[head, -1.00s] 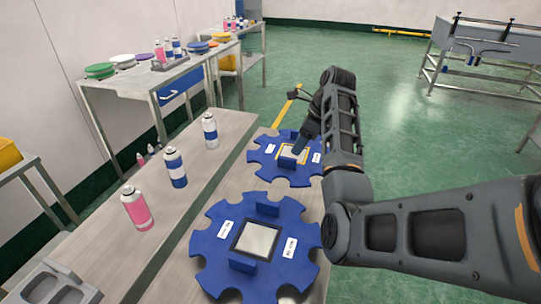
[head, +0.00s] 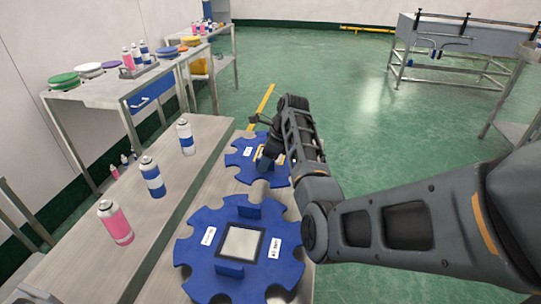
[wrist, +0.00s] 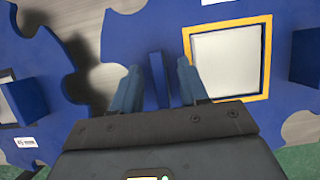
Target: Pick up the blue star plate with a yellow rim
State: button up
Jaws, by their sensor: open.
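The blue star plate with a yellow rim (head: 240,160) lies flat at the far end of the right-hand bench in the head view, partly hidden by my arm. In the wrist view, its yellow-rimmed pale square (wrist: 228,60) is right of my gripper. My gripper (wrist: 157,75) is open, with one finger on each side of the plate's upright blue block (wrist: 157,88). A gap shows between the fingers and the block. In the head view, my gripper (head: 264,160) is low over the plate, its fingertips hard to make out.
A second blue star plate with a dark-rimmed square (head: 205,258) lies nearer on the bench, close by. To the left stand a pink can (head: 115,222) and blue-and-white cans (head: 152,178). A side table (head: 105,92) holds coloured lids.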

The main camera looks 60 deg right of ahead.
grip_shut()
dwell(0.6)
